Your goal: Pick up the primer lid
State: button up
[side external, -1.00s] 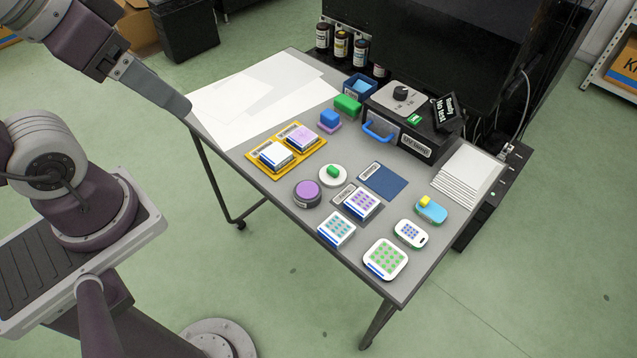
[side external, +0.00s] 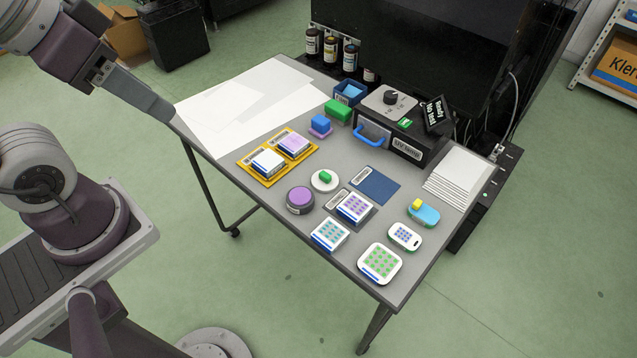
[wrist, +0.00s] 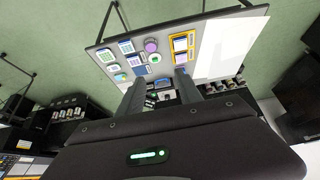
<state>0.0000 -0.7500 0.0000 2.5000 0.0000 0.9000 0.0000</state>
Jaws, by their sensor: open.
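No label reading "primer" is legible. A white round disc with a green knob (side external: 324,179), lid-like, lies on the table beside a dark round pot with a purple top (side external: 300,199). In the wrist view the disc (wrist: 155,58) and the pot (wrist: 151,45) show beyond the fingers. My gripper (side external: 172,112) is at the upper left of the side view, above the table's left edge and well apart from both. In the wrist view my gripper (wrist: 159,78) has its two fingers spread, with nothing between them.
A yellow tray (side external: 258,174) holds two blocks. Several patterned blocks and a blue mat (side external: 374,184) lie to the right. A black box with a blue handle (side external: 415,136) and dark bottles (side external: 330,47) stand at the back. White sheets (side external: 235,98) cover the left end.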

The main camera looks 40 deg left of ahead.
jog(key=w+f+n+g, duration=0.15)
jog(key=w+n, duration=0.45)
jog(key=w, duration=0.6)
jog(key=n+g, duration=0.4)
jog(key=n, duration=0.8)
send_over(325, 174)
jog(key=f, duration=2.6)
jog(key=shift+s+d+f, duration=0.15)
jog(key=shift+d+f, duration=0.15)
jog(key=shift+f, duration=0.1)
jog(key=f, duration=0.7)
jog(key=shift+a, duration=0.25)
grip_shut()
